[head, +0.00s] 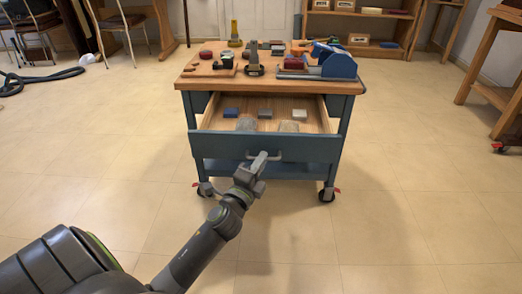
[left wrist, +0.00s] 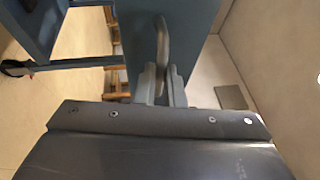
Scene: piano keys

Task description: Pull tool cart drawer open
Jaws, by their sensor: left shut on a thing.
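The tool cart (head: 340,110) stands ahead of me, with a wooden top and a blue-grey frame. Its drawer (head: 215,146) is pulled out toward me, and its wooden inside shows. My left gripper (head: 258,165) is shut on the drawer handle (head: 272,155) at the middle of the drawer front. In the left wrist view the handle (left wrist: 162,40) runs up from between the two fingers of my left gripper (left wrist: 160,80), against the blue drawer front (left wrist: 195,15). My right gripper is not in view.
Several small blocks (head: 231,113) lie in the drawer. Tools and a blue device (head: 335,62) stand on the cart top. The cart has casters (head: 327,195). A wooden table (head: 500,90) stands at the right, a black hose (head: 35,78) lies at the left. The floor between is clear.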

